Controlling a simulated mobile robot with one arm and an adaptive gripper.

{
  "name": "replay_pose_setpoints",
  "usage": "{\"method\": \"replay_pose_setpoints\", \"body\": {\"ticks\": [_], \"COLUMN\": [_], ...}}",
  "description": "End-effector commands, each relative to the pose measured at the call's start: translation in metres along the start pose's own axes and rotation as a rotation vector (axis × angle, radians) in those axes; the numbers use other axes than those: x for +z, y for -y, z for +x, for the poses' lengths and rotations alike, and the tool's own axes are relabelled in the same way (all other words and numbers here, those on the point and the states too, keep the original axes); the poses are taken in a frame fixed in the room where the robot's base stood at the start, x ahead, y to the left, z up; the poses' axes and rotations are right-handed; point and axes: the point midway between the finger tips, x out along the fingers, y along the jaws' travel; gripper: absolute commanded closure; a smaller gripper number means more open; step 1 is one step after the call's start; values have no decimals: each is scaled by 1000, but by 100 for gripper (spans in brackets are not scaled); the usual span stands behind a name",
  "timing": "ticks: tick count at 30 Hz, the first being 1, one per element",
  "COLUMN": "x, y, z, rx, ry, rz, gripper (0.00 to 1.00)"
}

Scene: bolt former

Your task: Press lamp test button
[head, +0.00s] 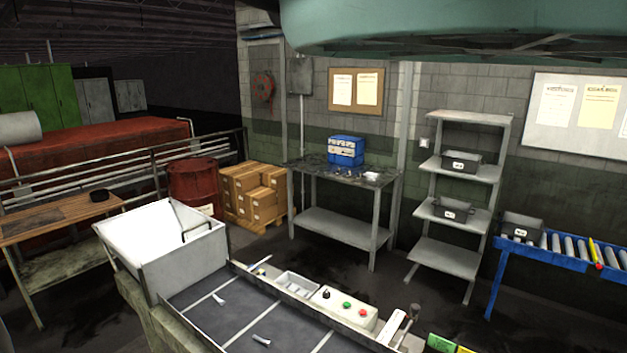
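A pale control box (336,307) sits on the edge of the sorting table at the lower middle of the head view. On it are a black knob or button (326,295), a green button (347,305) and a red button (363,312). Their labels are too small to read, so I cannot tell which, if any, is the lamp test button. My gripper is not in view.
The sorting table (232,318) has a dark, divided top with small bolts and a white bin (182,262). Behind stand a workbench (343,236), a shelf rack (450,258) and a blue roller conveyor (540,262). Dark floor lies between. A teal shape (450,30) overhangs the top.

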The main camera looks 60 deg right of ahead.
Motion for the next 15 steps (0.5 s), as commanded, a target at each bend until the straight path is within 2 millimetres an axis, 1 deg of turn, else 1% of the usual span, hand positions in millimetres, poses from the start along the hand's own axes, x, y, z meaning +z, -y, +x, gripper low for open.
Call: {"method": "replay_pose_setpoints", "body": {"ticks": [10,15], "x": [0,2], "y": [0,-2], "z": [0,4], "rx": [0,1], "ry": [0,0], "rz": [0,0], "gripper": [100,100]}}
